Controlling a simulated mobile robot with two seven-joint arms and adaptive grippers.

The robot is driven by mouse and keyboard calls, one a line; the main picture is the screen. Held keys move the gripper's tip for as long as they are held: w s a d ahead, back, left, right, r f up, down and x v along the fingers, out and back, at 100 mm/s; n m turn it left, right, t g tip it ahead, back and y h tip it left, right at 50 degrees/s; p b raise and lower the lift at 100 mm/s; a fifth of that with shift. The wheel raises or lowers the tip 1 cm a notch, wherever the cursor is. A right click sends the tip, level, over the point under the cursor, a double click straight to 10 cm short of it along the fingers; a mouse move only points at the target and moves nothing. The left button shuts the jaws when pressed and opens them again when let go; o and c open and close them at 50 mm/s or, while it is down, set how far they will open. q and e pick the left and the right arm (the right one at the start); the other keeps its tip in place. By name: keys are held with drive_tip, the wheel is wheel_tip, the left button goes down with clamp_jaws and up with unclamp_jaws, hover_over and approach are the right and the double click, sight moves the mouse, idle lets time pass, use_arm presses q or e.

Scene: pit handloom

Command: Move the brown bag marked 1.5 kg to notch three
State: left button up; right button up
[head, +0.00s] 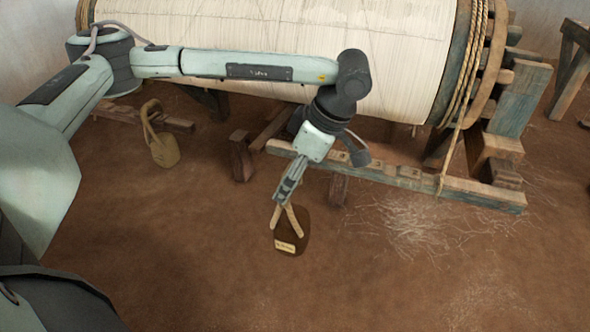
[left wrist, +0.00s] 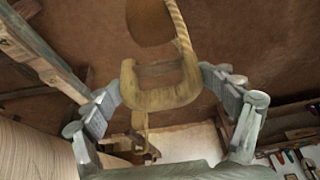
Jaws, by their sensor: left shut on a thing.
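A dark brown bag (head: 291,238) with a pale label hangs by its light handle below my left gripper (head: 284,195) in the head view. The label's writing is too small to read. My left gripper is shut on the handle; whether the bag's bottom touches the floor I cannot tell. In the left wrist view the pale handle loop (left wrist: 160,96) lies between the fingers. The notched wooden beam (head: 400,177) runs low beside the warp roller, to the right of the bag. My right gripper is not in view.
The large warp roller (head: 300,45) stands behind the beam. A rope (head: 452,150) hangs to the beam's right part. An olive bag (head: 164,150) with a strap is at the left. Loose threads (head: 420,220) lie on the brown floor, which is open in front.

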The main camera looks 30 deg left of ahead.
use_arm(q)
drive_tip(key=shift+s+d+r+p, duration=0.1)
drive_tip(key=shift+s+d+p, duration=0.05)
drive_tip(key=shift+s, duration=0.35)
drive_tip(key=shift+s+d+r+p, duration=0.1)
drive_tip(key=shift+s+p, duration=0.05)
drive_tip(key=shift+s, duration=0.3)
drive_tip(key=shift+s+d, duration=0.15)
drive_tip(key=shift+s, duration=0.4)
drive_tip(key=shift+s+d+r, duration=0.1)
drive_tip(key=shift+s, duration=0.35)
drive_tip(key=shift+s+d+r, duration=0.1)
drive_tip(key=shift+s, duration=0.3)
drive_tip(key=shift+s+d+r, duration=0.1)
drive_tip(key=shift+s+d, duration=0.05)
drive_tip(key=shift+s, duration=0.4)
drive_tip(key=shift+s+d+r, duration=0.1)
drive_tip(key=shift+s, duration=0.45)
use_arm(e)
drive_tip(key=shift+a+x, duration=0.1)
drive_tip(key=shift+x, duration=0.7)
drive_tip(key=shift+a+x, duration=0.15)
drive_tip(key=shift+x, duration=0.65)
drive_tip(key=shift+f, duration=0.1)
use_arm(q)
drive_tip(key=shift+d, duration=0.1)
